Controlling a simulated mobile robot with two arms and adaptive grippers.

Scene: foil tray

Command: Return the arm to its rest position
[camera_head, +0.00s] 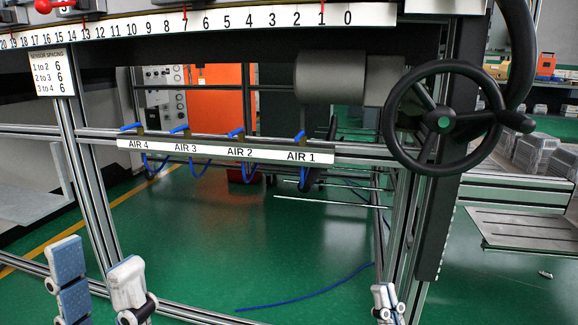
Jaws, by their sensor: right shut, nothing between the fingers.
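My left gripper (97,257) shows at the bottom left. One finger has a blue face and the other is white, and a wide gap lies between them. Nothing shows in that gap. My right gripper (383,292) is at the bottom, right of centre, in front of the foot of a metal post. Its white fingers are close together and hold nothing. Both grippers rise from the lower picture edge, and the arms behind them are out of view.
A metal frame with an AIR-labelled rail (222,150) crosses ahead. A black handwheel (443,121) and upright post stand right. Grey bins (536,152) and a metal shelf (515,225) lie beyond. A blue hose (300,299) lies on the open green floor.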

